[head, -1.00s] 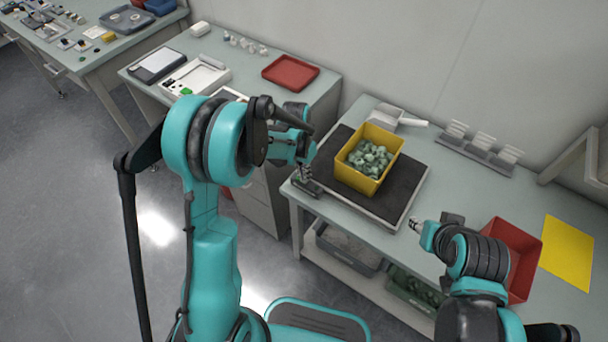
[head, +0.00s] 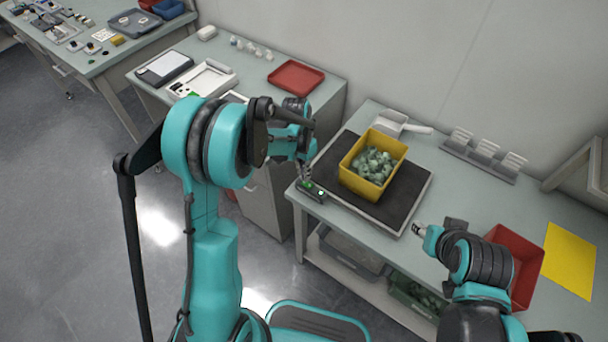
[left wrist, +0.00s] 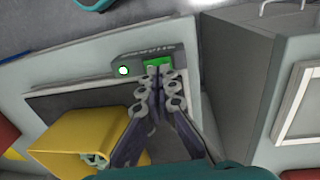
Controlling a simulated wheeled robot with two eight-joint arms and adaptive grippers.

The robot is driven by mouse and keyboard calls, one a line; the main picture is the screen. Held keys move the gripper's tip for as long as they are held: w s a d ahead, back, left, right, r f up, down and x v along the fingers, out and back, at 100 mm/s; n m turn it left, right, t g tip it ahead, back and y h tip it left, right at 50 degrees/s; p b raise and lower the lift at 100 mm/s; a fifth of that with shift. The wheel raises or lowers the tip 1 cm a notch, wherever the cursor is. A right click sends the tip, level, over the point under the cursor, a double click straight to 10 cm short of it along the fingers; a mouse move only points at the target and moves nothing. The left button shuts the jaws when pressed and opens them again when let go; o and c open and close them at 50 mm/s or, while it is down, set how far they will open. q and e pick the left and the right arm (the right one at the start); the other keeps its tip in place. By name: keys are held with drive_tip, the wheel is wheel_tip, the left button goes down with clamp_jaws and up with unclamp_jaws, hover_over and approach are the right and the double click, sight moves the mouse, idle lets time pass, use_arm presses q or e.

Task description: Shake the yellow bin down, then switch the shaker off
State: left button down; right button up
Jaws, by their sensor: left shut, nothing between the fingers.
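The yellow bin (head: 361,186) stands upright on the black shaker plate (head: 411,186), filled with grey-green pieces (head: 374,164). In the left wrist view the bin (left wrist: 75,135) shows at lower left. A small switch box (head: 313,191) sits at the plate's left edge. It carries a green button (left wrist: 158,62) and a bright whitish lamp (left wrist: 123,71). My left gripper (head: 306,178) is shut and empty, its tips at the green button; I cannot tell whether they press it. My right gripper (head: 418,230) is near the bench's front edge; its jaws are too small to read.
A white scoop (head: 398,124) lies behind the bin. A grey rack (head: 484,158) stands at the back. A red bin (head: 524,252) and a yellow sheet (head: 568,262) are at the right. A side table with a red tray (head: 296,77) stands left, across a gap.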

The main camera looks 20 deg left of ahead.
use_arm(q)
wheel_tip(320, 180, up, 12)
drive_tip(key=a+p, duration=0.1)
drive_tip(key=p, duration=0.2)
drive_tip(key=shift+w+a+f, duration=0.2)
drive_tip(key=shift+f, duration=0.05)
use_arm(e)
drive_tip(key=r, duration=0.4)
drive_tip(key=shift+s+a+r, duration=0.1)
drive_tip(key=shift+a, duration=0.1)
